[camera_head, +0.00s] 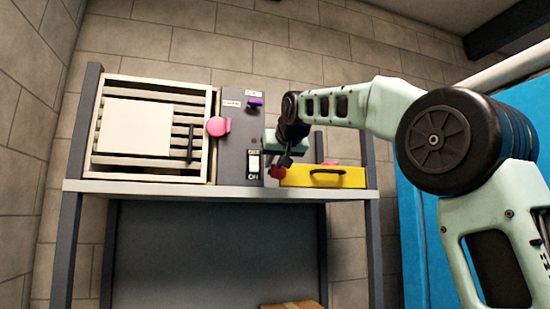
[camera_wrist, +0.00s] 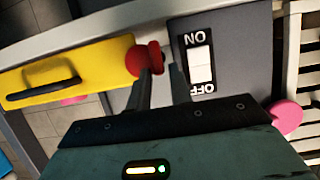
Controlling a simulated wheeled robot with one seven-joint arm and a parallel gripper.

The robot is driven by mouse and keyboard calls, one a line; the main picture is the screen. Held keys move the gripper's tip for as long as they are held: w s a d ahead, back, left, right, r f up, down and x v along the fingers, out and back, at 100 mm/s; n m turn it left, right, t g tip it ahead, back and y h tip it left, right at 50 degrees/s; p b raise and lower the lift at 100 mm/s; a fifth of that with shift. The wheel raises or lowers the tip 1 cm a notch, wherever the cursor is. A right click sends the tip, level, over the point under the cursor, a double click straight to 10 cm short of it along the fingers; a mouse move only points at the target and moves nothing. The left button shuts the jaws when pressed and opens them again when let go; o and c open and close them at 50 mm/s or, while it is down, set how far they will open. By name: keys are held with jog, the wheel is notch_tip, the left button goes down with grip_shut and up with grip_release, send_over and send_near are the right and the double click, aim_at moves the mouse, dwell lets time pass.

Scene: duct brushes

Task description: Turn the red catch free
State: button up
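The red catch (camera_head: 277,172) sits at the left end of the yellow drawer front (camera_head: 345,180), beside the grey panel. In the wrist view, turned upside down, the red catch (camera_wrist: 139,62) shows just beyond my fingertips. My gripper (camera_wrist: 164,70) has its two dark fingers apart. One finger overlaps the catch in the picture and the other stands near the grey panel's edge. The catch's narrower end appears in the gap; I cannot tell whether either finger touches it. In the head view my gripper (camera_head: 283,161) is just above the catch and partly hidden by the wrist.
The grey panel (camera_head: 233,158) carries an ON/OFF rocker switch (camera_head: 254,163) and a purple lever (camera_head: 254,102). A pink round catch (camera_head: 217,126) sits by the slatted frame (camera_head: 105,160). The yellow drawer has a black handle (camera_head: 327,173). A blue cabinet (camera_head: 412,240) stands right.

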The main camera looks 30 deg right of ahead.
jog(key=shift+w+f, duration=0.1)
jog(key=shift+w, duration=0.1)
grip_shut()
jog(key=f+n+h+b, duration=0.1)
jog(key=n+h+b, duration=0.1)
jog(key=n+b, duration=0.1)
jog(key=a+n+h+b, duration=0.1)
jog(key=n+h+b, duration=0.2)
jog(key=n+b, duration=0.1)
jog(key=a+f+n+h+b, duration=0.1)
jog(key=n+h+b, duration=0.1)
jog(key=n, duration=0.4)
jog(key=shift+w+a+f+t+b, duration=0.15)
jog(key=shift+w+f+t+b, duration=0.2)
jog(key=shift+b, duration=0.45)
jog(key=shift+n+h, duration=0.3)
dwell(0.3)
